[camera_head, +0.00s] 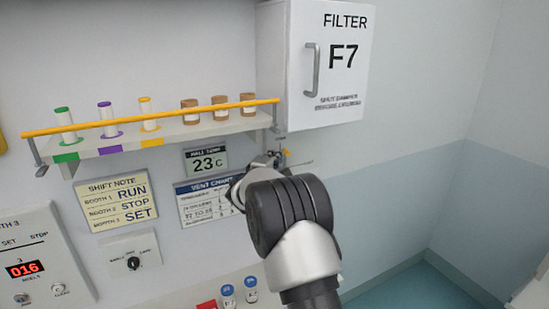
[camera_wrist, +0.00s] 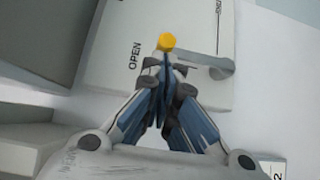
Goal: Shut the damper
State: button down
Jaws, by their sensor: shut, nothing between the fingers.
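In the wrist view, a yellow knob (camera_wrist: 167,42) sits just beyond my fingertips, in front of a white panel (camera_wrist: 120,60) lettered OPEN. A grey lever-like bar (camera_wrist: 208,62) with a rounded end runs to the right of the knob; I cannot tell whether they are joined. My gripper (camera_wrist: 163,68) is shut and empty, its tips close to the knob; contact is unclear. In the head view, the yellow knob (camera_head: 286,153) shows small below the filter cabinet (camera_head: 340,75), and my gripper (camera_head: 272,160) is mostly hidden behind my wrist.
A shelf (camera_head: 170,133) with several vials and a yellow rail (camera_head: 150,117) stands left of my arm. A shift note (camera_head: 117,200), a vent chart (camera_head: 200,205) and a control panel (camera_head: 40,262) are on the wall. Space to the right is clear.

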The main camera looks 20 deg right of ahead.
jog(key=shift+d+r, duration=0.15)
jog(key=shift+d, duration=0.1)
jog(key=shift+d+m, duration=0.15)
jog(key=shift+m, duration=0.15)
jog(key=shift+d+r+m+g+y, duration=0.45)
jog(key=shift+d+m+g+y, duration=0.15)
jog(key=shift+d+y, duration=0.25)
jog(key=d+y, duration=0.1)
jog(key=d+m+g+y+p, duration=0.1)
jog(key=shift+d+r+m, duration=0.15)
jog(key=shift+d+m, duration=0.15)
jog(key=shift+d, duration=0.05)
jog(key=shift+w+d+f+m+g+y+p, duration=0.15)
jog(key=shift+d+f+m+y+p, duration=0.15)
jog(key=shift+d+f+p, duration=0.9)
jog(key=shift+d+f+m+g+y+p, duration=0.35)
jog(key=shift+d+f+p, duration=0.35)
jog(key=shift+d, duration=0.95)
jog(key=shift+w+d+f+m+y+p, duration=0.15)
jog(key=shift+d+f+y+p, duration=0.25)
jog(key=shift+d+f+p, duration=0.8)
jog(key=shift+s+d+r+b, duration=0.1)
jog(key=shift+d+b, duration=0.2)
jog(key=shift+b, duration=0.1)
jog(key=shift+a+r, duration=0.1)
jog(key=shift+r, duration=0.05)
